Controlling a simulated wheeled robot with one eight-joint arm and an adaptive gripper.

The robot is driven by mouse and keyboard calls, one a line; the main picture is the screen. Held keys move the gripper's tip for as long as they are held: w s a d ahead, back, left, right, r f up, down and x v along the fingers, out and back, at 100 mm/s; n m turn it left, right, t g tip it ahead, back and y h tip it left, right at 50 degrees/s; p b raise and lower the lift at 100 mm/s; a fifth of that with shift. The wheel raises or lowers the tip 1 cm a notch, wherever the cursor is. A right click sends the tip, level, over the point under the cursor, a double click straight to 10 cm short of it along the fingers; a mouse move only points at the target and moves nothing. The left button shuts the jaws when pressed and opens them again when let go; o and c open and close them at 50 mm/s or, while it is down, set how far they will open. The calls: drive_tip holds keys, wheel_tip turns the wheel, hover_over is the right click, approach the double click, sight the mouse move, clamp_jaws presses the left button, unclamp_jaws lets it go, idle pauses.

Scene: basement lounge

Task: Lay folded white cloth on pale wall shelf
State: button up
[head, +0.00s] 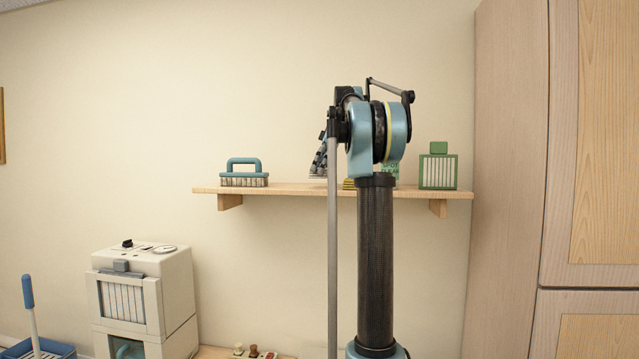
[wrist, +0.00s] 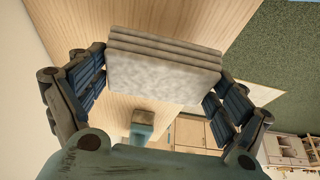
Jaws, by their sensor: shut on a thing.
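The folded white cloth (wrist: 163,78) shows in the wrist view as a grey-white stack of several layers. My gripper (wrist: 160,72) is shut on it, with a finger at its left and right sides. The pale wall shelf (head: 295,188) runs across the middle of the head view; its wooden board (wrist: 185,18) also shows behind the cloth in the wrist view. In the head view my gripper (head: 320,160) is just above the shelf, mostly hidden by my arm. The cloth is largely hidden there. I cannot tell whether the cloth touches the board.
A blue-handled brush (head: 243,174) stands on the shelf's left part. A green-framed container (head: 438,170) stands at its right end. A yellow item (head: 349,184) and a green item sit partly behind my arm. Bare board lies right of the brush. A tall wooden cabinet (head: 510,180) stands at right.

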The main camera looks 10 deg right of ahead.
drive_tip(key=shift+f, duration=1.8)
drive_tip(key=o, duration=0.8)
drive_tip(key=v, duration=1.2)
drive_tip(key=shift+s, duration=0.15)
